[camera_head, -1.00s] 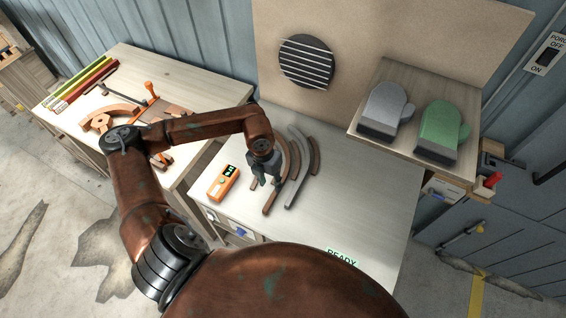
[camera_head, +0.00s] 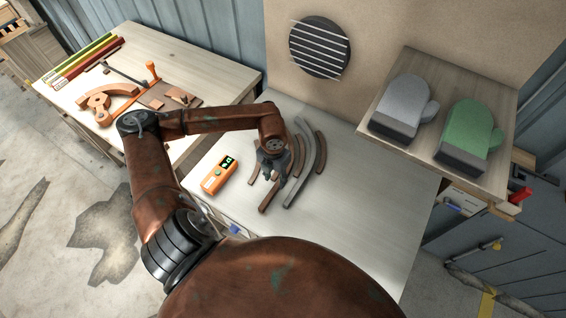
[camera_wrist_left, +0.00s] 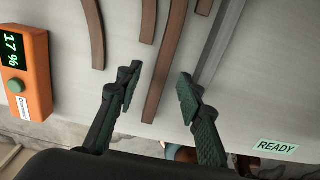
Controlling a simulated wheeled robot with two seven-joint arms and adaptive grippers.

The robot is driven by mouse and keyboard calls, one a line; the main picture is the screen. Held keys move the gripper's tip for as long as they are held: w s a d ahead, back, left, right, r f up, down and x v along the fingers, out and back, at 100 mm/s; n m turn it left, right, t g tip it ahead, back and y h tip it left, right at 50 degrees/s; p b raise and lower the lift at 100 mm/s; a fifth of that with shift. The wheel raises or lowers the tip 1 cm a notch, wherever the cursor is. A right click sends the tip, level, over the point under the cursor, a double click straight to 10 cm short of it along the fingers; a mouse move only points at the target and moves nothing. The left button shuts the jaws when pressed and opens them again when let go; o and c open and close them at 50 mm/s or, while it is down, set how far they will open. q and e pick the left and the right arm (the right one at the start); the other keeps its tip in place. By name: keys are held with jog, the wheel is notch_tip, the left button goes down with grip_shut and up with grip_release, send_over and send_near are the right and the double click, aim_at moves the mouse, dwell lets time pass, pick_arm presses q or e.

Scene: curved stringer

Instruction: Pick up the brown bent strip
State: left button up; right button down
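Several bent strips lie side by side on the pale bench. A brown bent strip (camera_head: 267,200) runs under my left gripper (camera_head: 273,173); in the left wrist view this brown strip (camera_wrist_left: 166,62) passes between the fingertips. My left gripper, also in the left wrist view (camera_wrist_left: 160,88), is open, with a finger on each side of the strip and gaps showing. A grey bent strip (camera_head: 308,170) lies to its right, and another brown strip (camera_head: 320,152) beyond that. A shorter brown strip (camera_wrist_left: 95,35) lies to the left. My right gripper is not in view.
An orange meter (camera_head: 219,175) stands left of the strips. A shelf with a grey mitt (camera_head: 403,106) and a green mitt (camera_head: 469,131) is at the right. A wooden table (camera_head: 195,82) with tools is at the left. The bench's right part is clear.

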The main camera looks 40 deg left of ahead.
aim_at(277, 186)
pick_arm(q)
notch_tip(277, 186, down, 5)
jog(key=shift+w+d+f, duration=0.1)
jog(key=shift+d, duration=0.05)
jog(key=shift+c, duration=0.4)
grip_shut()
